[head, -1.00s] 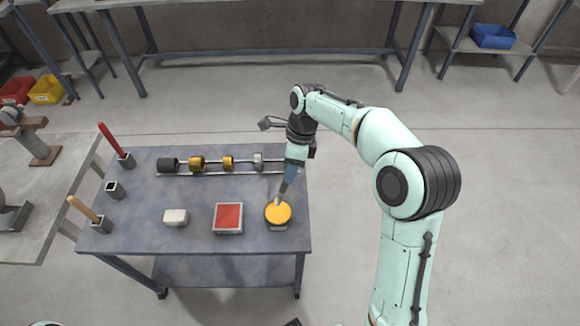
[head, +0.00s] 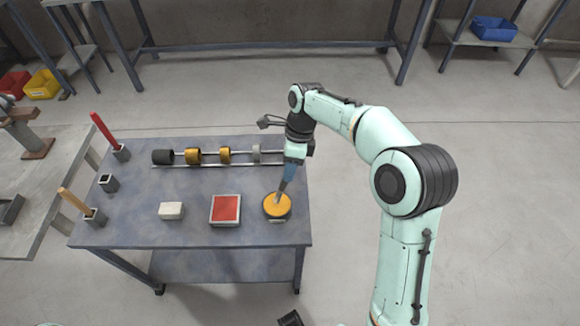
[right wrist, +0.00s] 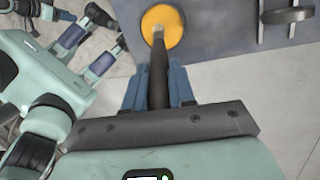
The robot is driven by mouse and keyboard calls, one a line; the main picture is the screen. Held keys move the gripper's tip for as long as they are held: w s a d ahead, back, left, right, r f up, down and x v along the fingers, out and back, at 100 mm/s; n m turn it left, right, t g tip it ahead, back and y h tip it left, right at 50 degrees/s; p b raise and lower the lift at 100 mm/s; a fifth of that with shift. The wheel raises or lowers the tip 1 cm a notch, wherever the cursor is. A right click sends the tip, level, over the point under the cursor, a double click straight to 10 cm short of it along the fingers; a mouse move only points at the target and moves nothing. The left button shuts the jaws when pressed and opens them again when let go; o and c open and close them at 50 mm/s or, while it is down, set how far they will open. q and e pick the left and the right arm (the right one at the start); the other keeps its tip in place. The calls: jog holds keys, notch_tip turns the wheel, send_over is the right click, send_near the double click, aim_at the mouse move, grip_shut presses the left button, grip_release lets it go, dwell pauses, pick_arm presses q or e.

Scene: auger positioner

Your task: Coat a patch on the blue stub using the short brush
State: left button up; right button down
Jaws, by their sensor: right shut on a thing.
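My right gripper (right wrist: 158,88) is shut on a dark-handled brush (right wrist: 158,70). The brush also shows in the head view (head: 283,187), pointing down at a round pot with a yellow-orange top (head: 279,210). In the right wrist view, its pale tip lies over the yellow face of the pot (right wrist: 168,27); I cannot tell how deep it reaches. A red-handled tool (head: 104,130) and a wooden-handled one (head: 76,202) stand tilted in holders at the table's left. The holder between them (head: 108,183) is empty. I cannot make out a blue stub.
A rail at the table's back (head: 210,166) carries a dark ring (head: 162,157), gold rings (head: 193,156) and a grey one. A white block (head: 171,210) and a red-topped square tray (head: 226,210) stand left of the pot. The table (head: 140,225) is bare between them.

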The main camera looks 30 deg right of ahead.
pick_arm(q)
jog(key=shift+f, duration=0.25)
pick_arm(e)
jog(key=shift+f, duration=0.6)
pick_arm(q)
jog(key=shift+r, duration=0.3)
pick_arm(e)
jog(key=shift+f, duration=0.1)
dwell(1.7)
pick_arm(q)
jog(key=shift+r, duration=0.1)
pick_arm(e)
notch_tip(320, 180, up, 3)
jog(key=p, duration=0.3)
jog(key=shift+r+p, duration=1.55)
jog(key=shift+r, duration=0.6)
pick_arm(q)
jog(key=w+r, duration=0.3)
jog(key=r, duration=0.3)
jog(key=shift+r, duration=0.2)
pick_arm(e)
jog(key=shift+f, duration=0.1)
